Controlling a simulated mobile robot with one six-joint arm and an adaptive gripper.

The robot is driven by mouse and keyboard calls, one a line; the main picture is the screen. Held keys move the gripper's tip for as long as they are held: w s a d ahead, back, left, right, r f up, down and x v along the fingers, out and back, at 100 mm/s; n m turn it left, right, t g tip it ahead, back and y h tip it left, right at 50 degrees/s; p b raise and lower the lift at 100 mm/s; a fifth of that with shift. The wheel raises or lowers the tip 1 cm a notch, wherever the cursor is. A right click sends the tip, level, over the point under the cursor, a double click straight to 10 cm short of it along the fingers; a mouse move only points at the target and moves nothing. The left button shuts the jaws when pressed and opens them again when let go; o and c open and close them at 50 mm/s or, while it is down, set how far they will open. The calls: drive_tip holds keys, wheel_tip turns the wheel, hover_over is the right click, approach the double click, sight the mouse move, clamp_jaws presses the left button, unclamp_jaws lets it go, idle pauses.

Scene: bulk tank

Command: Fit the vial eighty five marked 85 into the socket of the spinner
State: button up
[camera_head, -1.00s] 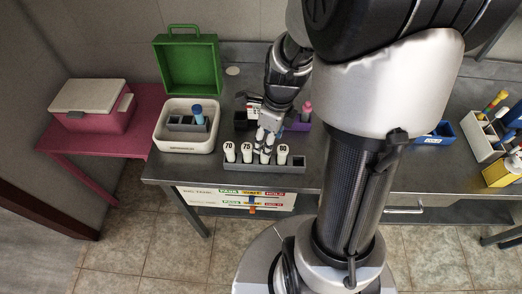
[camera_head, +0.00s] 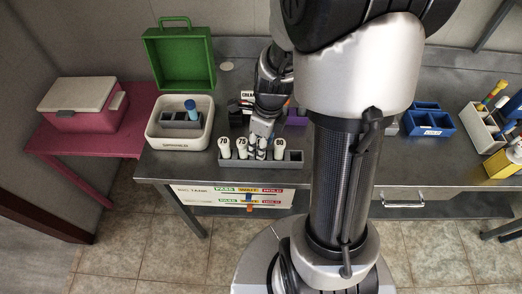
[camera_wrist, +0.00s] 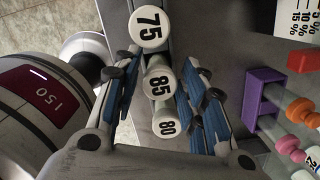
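The vial marked 85 (camera_wrist: 159,83) has a white cap and stands in a row between vial 75 (camera_wrist: 149,27) and vial 80 (camera_wrist: 168,121). A gap shows between vial 85 and the pads. It also shows in the head view (camera_head: 260,148). I cannot identify the spinner.
A purple rack (camera_wrist: 252,100) with colored-cap vials stands behind. Left are a white tub (camera_head: 180,143) holding a grey block with a blue-capped vial, and an open green box (camera_head: 180,62). A pink-and-white cooler (camera_head: 82,120) is farther left. A blue rack (camera_head: 430,120) is right.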

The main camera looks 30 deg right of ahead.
drive_tip(key=c, duration=0.8)
clamp_jaws()
